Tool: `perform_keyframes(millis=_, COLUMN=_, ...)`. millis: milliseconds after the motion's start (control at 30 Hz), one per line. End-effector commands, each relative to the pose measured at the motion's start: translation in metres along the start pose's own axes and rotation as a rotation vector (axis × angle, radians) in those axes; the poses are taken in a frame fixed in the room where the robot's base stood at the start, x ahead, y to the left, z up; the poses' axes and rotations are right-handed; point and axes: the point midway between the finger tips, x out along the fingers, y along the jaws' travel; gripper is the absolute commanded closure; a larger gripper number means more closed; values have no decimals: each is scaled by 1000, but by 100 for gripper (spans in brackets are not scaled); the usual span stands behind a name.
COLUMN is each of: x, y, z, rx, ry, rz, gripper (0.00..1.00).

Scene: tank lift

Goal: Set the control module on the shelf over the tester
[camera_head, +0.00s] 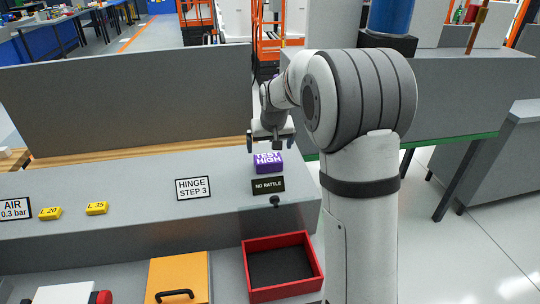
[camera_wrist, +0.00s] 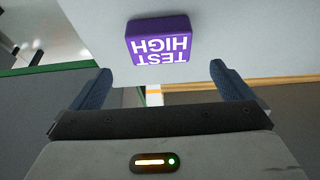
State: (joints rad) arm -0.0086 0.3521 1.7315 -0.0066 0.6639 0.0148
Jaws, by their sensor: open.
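A purple block lettered TEST HIGH (camera_head: 268,163), which appears to be the control module, sits on the right part of the long grey shelf (camera_head: 135,185). It also shows at the top of the wrist view (camera_wrist: 160,40). My gripper (camera_head: 270,142) is open and empty, just behind the block in the head view. In the wrist view my fingers (camera_wrist: 160,70) are spread wide, with the block beyond their tips and apart from them. Nothing that I can surely call the tester is in view.
Below the shelf are an open red tray (camera_head: 247,270), an orange panel with a black handle (camera_head: 180,270) and a white item (camera_head: 62,294). Yellow tags (camera_head: 97,208) and a HINGE STEP 3 sign (camera_head: 193,188) mark the shelf. A small black knob (camera_head: 275,201) is at its front. A grey panel (camera_head: 130,105) stands behind.

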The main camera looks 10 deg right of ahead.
Motion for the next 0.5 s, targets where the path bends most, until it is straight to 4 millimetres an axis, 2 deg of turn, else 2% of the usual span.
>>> perform_keyframes(millis=100, x=-20, y=0, z=0, rx=0, ry=2, rz=0, gripper=0)
perform_keyframes(millis=333, x=-43, y=0, z=5, rx=-1, ry=-1, rz=0, gripper=0)
perform_keyframes(millis=433, x=-60, y=0, z=22, rx=-1, ry=-9, rz=0, gripper=0)
perform_keyframes(millis=500, x=-76, y=0, z=44, rx=-1, ry=-18, rz=0, gripper=0)
